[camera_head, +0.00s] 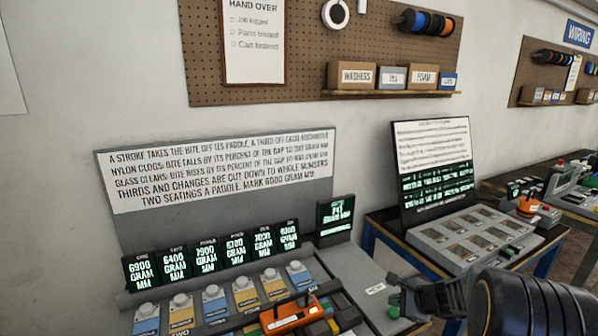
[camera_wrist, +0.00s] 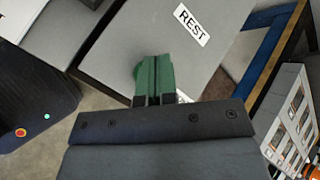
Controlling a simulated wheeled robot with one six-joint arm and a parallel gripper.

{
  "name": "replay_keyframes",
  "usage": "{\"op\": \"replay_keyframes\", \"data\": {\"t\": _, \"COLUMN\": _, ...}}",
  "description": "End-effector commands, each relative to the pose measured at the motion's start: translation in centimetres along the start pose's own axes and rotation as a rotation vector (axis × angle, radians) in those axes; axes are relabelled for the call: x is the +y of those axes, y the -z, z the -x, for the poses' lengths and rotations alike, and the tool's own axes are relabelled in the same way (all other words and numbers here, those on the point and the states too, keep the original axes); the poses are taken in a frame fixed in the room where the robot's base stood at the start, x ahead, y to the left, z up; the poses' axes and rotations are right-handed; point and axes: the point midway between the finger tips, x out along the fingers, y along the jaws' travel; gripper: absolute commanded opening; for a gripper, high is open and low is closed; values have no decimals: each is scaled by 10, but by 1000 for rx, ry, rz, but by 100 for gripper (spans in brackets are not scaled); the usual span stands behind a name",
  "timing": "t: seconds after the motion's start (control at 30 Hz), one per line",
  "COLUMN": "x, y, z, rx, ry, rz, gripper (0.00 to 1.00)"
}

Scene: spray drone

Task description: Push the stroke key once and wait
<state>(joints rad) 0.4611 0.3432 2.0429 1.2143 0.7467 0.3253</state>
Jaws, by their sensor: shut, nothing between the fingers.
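My gripper (camera_head: 398,300) is at the console's right end in the head view, its green fingers together and empty. In the wrist view the shut fingers (camera_wrist: 156,75) point at a bare grey panel (camera_wrist: 140,28), beside the REST label (camera_wrist: 192,25). A rounded green shape (camera_wrist: 139,76) shows at the fingers' left edge; I cannot tell whether it is a key or part of the gripper. I can read no label naming a stroke key. A row of lit displays (camera_head: 205,253) reads in gram mm, with grey knobs and blue and yellow paddles (camera_head: 214,304) in front.
An orange tool (camera_head: 293,316) lies across the console's front. A text board (camera_head: 215,170) stands behind, with a small separate display (camera_head: 335,217) at its right. A second station (camera_head: 470,240) with a dark screen stands on the right-hand table. A blue table frame (camera_wrist: 262,50) borders the panel.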

Motion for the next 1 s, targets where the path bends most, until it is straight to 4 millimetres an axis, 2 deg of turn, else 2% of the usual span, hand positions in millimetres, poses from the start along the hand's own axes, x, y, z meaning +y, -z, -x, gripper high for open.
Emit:
{"op": "replay_keyframes", "data": {"t": 0.33, "x": -4, "y": -3, "z": 5, "rx": 0, "ry": 1, "rz": 1, "gripper": 0}}
{"op": "replay_keyframes", "data": {"t": 0.8, "x": -27, "y": -27, "z": 37, "rx": -1, "ry": 0, "rz": 1, "gripper": 0}}
{"op": "replay_keyframes", "data": {"t": 1.0, "x": -31, "y": -31, "z": 42, "rx": -1, "ry": 0, "rz": 0, "gripper": 0}}
